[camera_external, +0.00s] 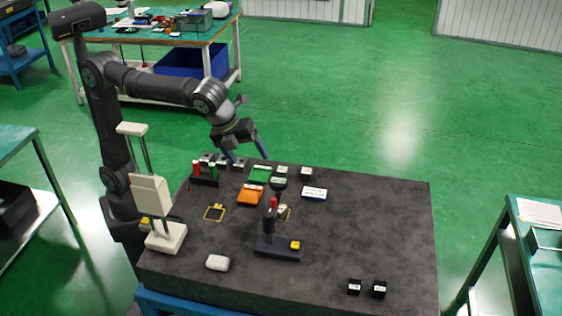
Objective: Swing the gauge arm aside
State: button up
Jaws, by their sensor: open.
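A small dark gauge stand (279,250) stands upright near the middle of the dark stone table. It has a red part (273,203) on its post, a yellow piece on its base, and a dark round head (279,185) that appears as its gauge arm; how the arm joins the post is too small to tell. My gripper (249,158) is open and empty, with its fingers pointing down over the table's back edge. It is behind and to the left of the gauge stand, apart from it.
A cream upright device (152,197) stands at the table's left. A rack (205,172) with red and green pieces is close to my gripper. Orange (250,195) and green trays (262,175) lie nearby. The table's right side is clear.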

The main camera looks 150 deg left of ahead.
jog(key=c, duration=0.7)
jog(key=shift+a+f+n, duration=0.3)
jog(key=shift+a+n, duration=0.05)
jog(key=shift+n, duration=0.15)
jog(key=c, duration=0.7)
jog(key=a+f+n, duration=0.1)
jog(key=n, duration=0.1)
jog(key=a+f+n+t, duration=0.1)
jog(key=a+n, duration=0.1)
jog(key=n, duration=0.1)
jog(key=a+f+n, duration=0.1)
jog(key=a+n, duration=0.1)
jog(key=shift+f+n+t+y, duration=0.2)
jog(key=shift+n+t+y, duration=0.1)
jog(key=shift+n+y, duration=0.1)
grip_shut()
jog(key=a+f+n, duration=0.1)
jog(key=a+n, duration=0.1)
jog(key=n, duration=0.1)
jog(key=s+a+f+n+t, duration=0.1)
jog(key=a+n, duration=0.1)
jog(key=n, duration=0.2)
jog(key=a+f+n+y, duration=0.1)
jog(key=a+n, duration=0.1)
jog(key=n, duration=0.2)
jog(key=shift+s+a+f+t, duration=0.25)
jog(key=shift+s+t, duration=0.05)
jog(key=shift+s, duration=0.1)
